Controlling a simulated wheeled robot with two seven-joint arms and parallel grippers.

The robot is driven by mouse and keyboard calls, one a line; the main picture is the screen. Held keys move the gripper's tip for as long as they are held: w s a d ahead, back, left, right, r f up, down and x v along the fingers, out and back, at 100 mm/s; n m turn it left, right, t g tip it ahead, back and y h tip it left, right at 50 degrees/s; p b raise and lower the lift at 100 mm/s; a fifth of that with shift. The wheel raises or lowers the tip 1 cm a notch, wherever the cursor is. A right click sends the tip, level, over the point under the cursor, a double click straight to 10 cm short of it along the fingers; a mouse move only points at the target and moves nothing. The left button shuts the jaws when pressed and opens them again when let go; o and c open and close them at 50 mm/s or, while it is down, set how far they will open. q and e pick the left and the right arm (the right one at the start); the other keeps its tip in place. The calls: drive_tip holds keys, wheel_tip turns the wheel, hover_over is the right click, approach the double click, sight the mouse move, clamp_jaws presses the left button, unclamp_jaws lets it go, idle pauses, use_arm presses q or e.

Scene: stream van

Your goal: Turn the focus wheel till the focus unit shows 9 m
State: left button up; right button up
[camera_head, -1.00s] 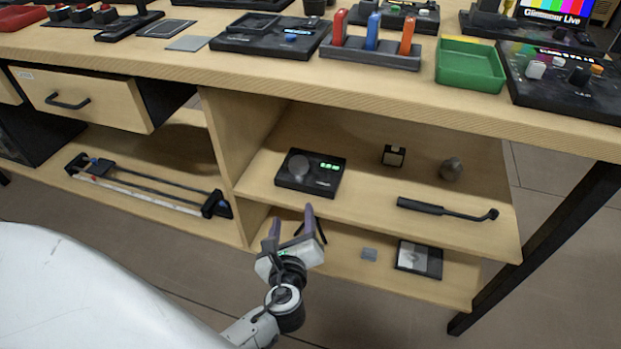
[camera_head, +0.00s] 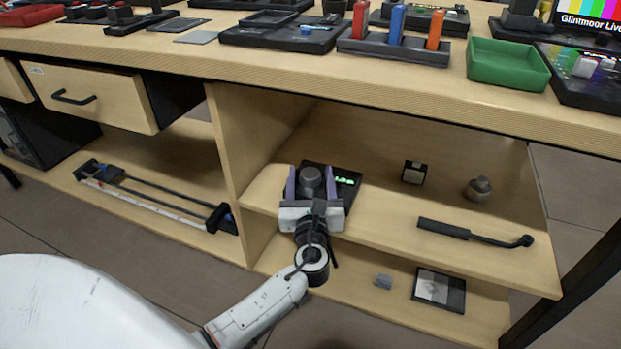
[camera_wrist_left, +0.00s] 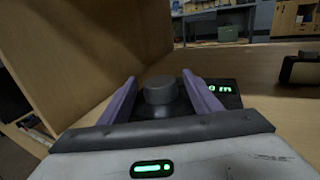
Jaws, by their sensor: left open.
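The focus unit (camera_head: 347,182) is a black box on the upper shelf under the table, with a green lit display. Its focus wheel (camera_head: 311,180) is a dark grey round knob, which also shows in the left wrist view (camera_wrist_left: 160,92). My left gripper (camera_head: 315,180) is open at the unit, with its purple fingers on either side of the wheel. In the left wrist view I see gaps between fingers and wheel. The display (camera_wrist_left: 219,88) is partly hidden; its end reads "0 m" or similar, and the full figure is not clear. My right gripper is not in view.
A wooden divider (camera_head: 226,160) stands close left of my left gripper. The table top (camera_head: 430,98) overhangs the shelf. A black-handled tool (camera_head: 470,233), a small dark box (camera_head: 414,172) and a grey knobbed object (camera_head: 478,189) lie further right on the shelf.

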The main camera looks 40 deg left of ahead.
use_arm(q)
drive_tip(key=shift+w+a, duration=0.3)
drive_tip(key=shift+w, duration=0.05)
drive_tip(key=c, duration=1)
drive_tip(key=shift+h, duration=0.3)
drive_tip(key=shift+c, duration=0.2)
